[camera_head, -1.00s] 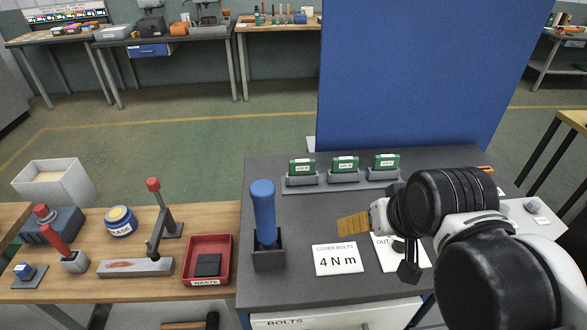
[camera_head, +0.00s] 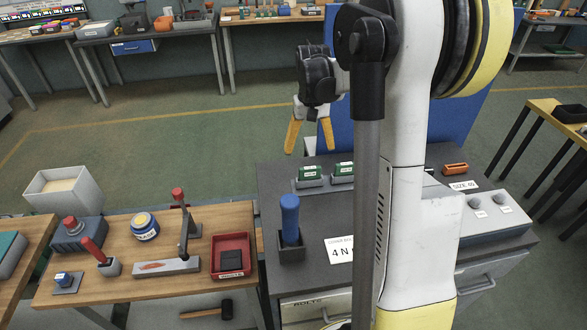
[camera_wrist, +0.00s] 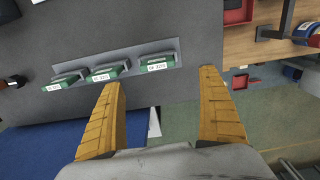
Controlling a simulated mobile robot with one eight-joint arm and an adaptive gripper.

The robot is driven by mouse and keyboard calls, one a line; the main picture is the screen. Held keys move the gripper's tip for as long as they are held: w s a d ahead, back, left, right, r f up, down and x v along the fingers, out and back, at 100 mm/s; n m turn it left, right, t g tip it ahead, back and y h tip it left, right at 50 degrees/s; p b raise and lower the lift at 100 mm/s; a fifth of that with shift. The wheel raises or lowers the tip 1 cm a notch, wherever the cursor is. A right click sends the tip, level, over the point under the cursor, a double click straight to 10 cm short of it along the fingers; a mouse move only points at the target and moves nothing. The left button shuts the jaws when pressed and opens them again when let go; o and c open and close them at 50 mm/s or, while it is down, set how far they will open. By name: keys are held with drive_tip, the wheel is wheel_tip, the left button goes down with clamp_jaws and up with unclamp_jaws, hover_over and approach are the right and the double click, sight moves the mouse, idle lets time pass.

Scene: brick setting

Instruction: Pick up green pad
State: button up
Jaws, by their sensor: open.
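A flat green pad-like thing (camera_head: 10,243) lies on a grey block at the left edge of the head view, cut off by the frame. Small green blocks with white labels sit in a grey stand on the dark cabinet top; two show in the head view, a left one (camera_head: 311,172) and one beside it (camera_head: 343,168). Three show in the wrist view, among them the right one (camera_wrist: 157,63). I cannot tell which green thing is the pad. My gripper (camera_head: 308,146), with yellow fingers, is open and empty, raised above the cabinet's far side. It also shows in the wrist view (camera_wrist: 162,80).
A blue-handled tool (camera_head: 290,218) stands upright on the cabinet. A wooden bench (camera_head: 150,290) holds a red waste tray (camera_head: 231,243), a clamp-like lever (camera_head: 184,225) and a blue round tin (camera_head: 145,227). A blue panel stands behind my arm. Open floor lies beyond.

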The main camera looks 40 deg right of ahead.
sight(310, 168)
drive_tip(key=f, duration=0.4)
drive_tip(key=f+b, duration=0.1)
drive_tip(key=f, duration=0.4)
drive_tip(key=shift+s+d+f, duration=0.1)
drive_tip(key=shift+s+d, duration=0.05)
drive_tip(key=shift+d, duration=0.05)
drive_tip(key=c, duration=1.3)
